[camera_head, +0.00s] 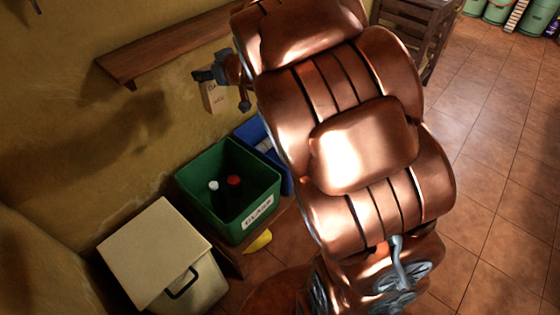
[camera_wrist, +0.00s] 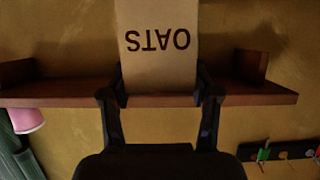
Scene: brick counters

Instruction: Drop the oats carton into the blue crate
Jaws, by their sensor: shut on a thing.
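The oats carton (camera_wrist: 158,62) is a tan box with dark lettering, upside down in the wrist view. My gripper (camera_wrist: 158,98) is shut on it, with a dark finger at each side. In the head view the carton (camera_head: 213,97) hangs below my gripper (camera_head: 222,80), in front of the yellow wall and below the wooden shelf. The blue crate (camera_head: 283,182) is low on the floor side, behind the green crate and partly hidden by my copper arm. The carton is above and to the left of it in the picture, apart from it.
A green crate (camera_head: 195,195) labelled GLASS holds a white-topped and a red-topped item. A cream lidded bin (camera_head: 150,245) stands at front left. A wooden shelf (camera_head: 165,52) juts from the wall near my gripper. A yellow object (camera_head: 258,241) lies on the floor.

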